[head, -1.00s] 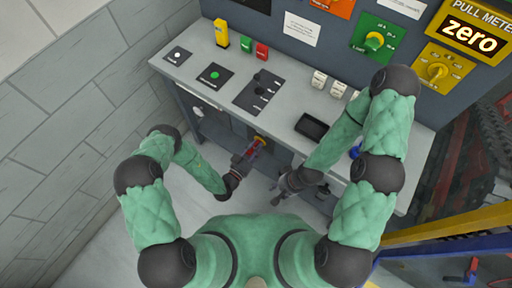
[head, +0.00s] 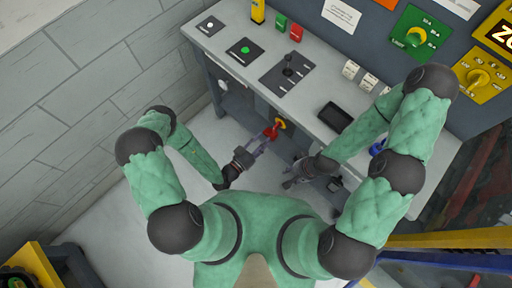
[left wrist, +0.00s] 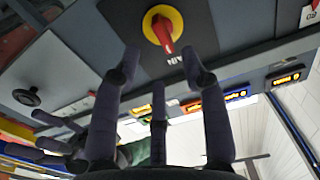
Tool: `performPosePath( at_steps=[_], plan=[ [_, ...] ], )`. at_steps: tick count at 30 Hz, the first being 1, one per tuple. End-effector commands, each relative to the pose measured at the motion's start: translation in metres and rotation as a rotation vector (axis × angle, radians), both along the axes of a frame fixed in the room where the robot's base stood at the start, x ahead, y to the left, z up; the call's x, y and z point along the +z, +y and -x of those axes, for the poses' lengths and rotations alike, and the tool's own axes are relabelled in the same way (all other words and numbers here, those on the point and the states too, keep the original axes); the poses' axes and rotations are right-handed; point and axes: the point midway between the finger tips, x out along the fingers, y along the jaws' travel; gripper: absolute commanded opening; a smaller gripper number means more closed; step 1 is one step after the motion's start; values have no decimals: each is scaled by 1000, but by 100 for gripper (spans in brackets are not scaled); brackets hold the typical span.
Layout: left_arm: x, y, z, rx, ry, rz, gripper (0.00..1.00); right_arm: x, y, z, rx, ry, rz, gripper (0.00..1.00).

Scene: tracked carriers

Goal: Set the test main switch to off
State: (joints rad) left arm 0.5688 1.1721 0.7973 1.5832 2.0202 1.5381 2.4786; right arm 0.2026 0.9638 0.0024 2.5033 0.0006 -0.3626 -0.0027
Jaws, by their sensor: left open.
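The main switch is a red handle on a yellow disc (head: 281,124), on the front of the bench below its top. In the left wrist view the red handle (left wrist: 163,33) points down the picture, beside partly visible, upside-down lettering. My left gripper (head: 262,143) is in front of the switch with its fingers apart. In the left wrist view its fingertips (left wrist: 165,62) stand either side of the handle's line, with nothing between them; contact is not visible. My right gripper (head: 288,184) hangs lower, right of the left one; its finger gap is unclear.
The bench top (head: 240,75) holds small panels, a black lever panel (head: 288,74) and a dark tray (head: 334,116). A yellow dial panel (head: 481,77) and green dial panel (head: 418,33) are on the upright wall behind. A blue knob (head: 377,147) sits near my right forearm.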

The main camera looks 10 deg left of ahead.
Motion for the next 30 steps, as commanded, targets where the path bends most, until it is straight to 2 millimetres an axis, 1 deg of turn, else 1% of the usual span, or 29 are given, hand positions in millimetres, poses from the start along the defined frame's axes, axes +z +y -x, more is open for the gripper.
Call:
performPosePath(
  at_steps=[1,6,12,30],
  plan=[
    [0,5,5,5,3,0,44,0,0,0,0,0,0,40],
    [0,16,20,4,3,0,44,0,0,0,0,0,0,40],
    [0,21,29,1,1,1,44,0,0,0,0,0,0,40],
    [0,22,31,0,1,1,44,0,0,0,0,0,0,40]
  ],
)
